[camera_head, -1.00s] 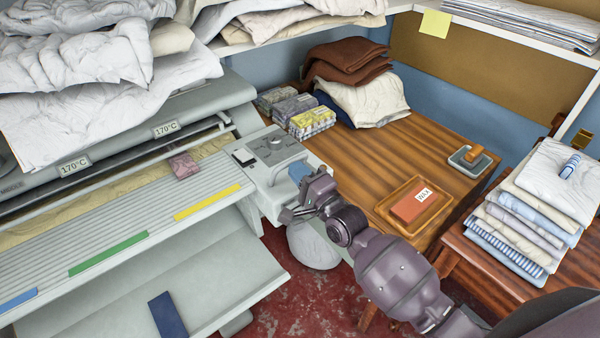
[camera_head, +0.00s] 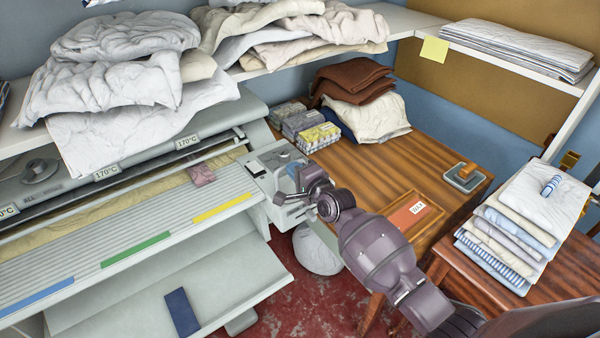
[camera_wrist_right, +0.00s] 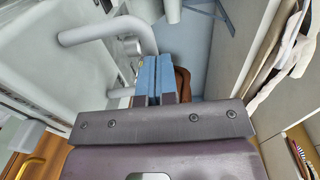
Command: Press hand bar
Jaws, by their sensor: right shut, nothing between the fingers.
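The rotary ironer (camera_head: 130,245) fills the left of the head view, with its long roller housing and ribbed feed table. A slim pale bar (camera_head: 110,187) runs along the front of the roller; I cannot tell for certain that it is the hand bar. My right gripper (camera_head: 283,197) is at the ironer's right end, beside the control box (camera_head: 268,168). In the right wrist view my gripper's blue fingers (camera_wrist_right: 155,74) are together and empty. A bent pale tube (camera_wrist_right: 98,33) lies just beyond and left of them; contact is not clear. My left gripper is out of view.
A wooden table (camera_head: 375,165) stands right of the ironer, with soap-like packs (camera_head: 318,138), folded cloths (camera_head: 370,112) and a tray with an orange-brown block (camera_head: 410,215). Folded linen (camera_head: 525,215) is stacked at far right. A loaded shelf (camera_head: 400,22) runs above.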

